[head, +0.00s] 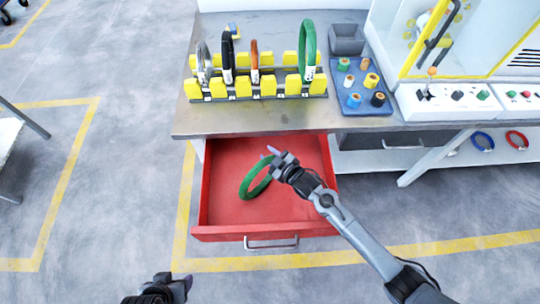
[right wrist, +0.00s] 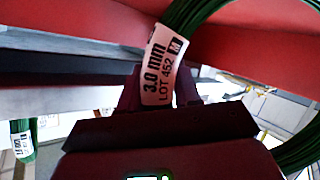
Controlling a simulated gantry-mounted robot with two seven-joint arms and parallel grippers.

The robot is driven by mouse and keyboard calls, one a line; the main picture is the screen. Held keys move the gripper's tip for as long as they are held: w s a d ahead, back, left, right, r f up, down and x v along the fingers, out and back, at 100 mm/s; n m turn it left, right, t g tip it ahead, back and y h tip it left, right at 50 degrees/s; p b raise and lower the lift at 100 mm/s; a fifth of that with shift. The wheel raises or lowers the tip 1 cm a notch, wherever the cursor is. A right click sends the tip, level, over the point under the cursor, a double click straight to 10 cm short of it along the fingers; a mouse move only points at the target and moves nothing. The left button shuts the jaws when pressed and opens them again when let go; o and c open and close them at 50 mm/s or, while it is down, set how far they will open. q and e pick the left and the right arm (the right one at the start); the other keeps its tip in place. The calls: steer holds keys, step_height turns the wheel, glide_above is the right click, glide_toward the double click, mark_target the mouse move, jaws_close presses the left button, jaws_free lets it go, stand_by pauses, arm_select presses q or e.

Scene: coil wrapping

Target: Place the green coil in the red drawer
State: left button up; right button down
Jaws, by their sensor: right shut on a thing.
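A green coil (head: 256,178) is held by my right gripper (head: 274,158) over the open red drawer (head: 222,225). The coil hangs tilted within the drawer's outline; whether it touches the drawer floor I cannot tell. In the right wrist view the gripper (right wrist: 160,90) is shut on the coil at its white label, which reads 3.0 mm, LOT 452, M. The green strands of the coil (right wrist: 195,14) show above the label. My left gripper (head: 176,288) is at the bottom edge of the head view, away from the drawer, and its jaws are unclear.
On the workbench (head: 225,119) above the drawer, a yellow rack (head: 266,88) holds several coils, including another green coil (head: 307,50). A blue tray (head: 376,101) with spools and a grey bin (head: 346,39) stand right of it. The drawer floor around the coil is clear.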

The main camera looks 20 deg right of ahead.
steer(key=shift+w+r, duration=0.1)
steer(key=shift+r, duration=0.05)
steer(key=c, duration=1.2)
jaws_free()
steer(key=o, duration=0.4)
steer(key=p+v, duration=0.3)
steer(key=v, duration=0.9)
steer(key=o, duration=0.8)
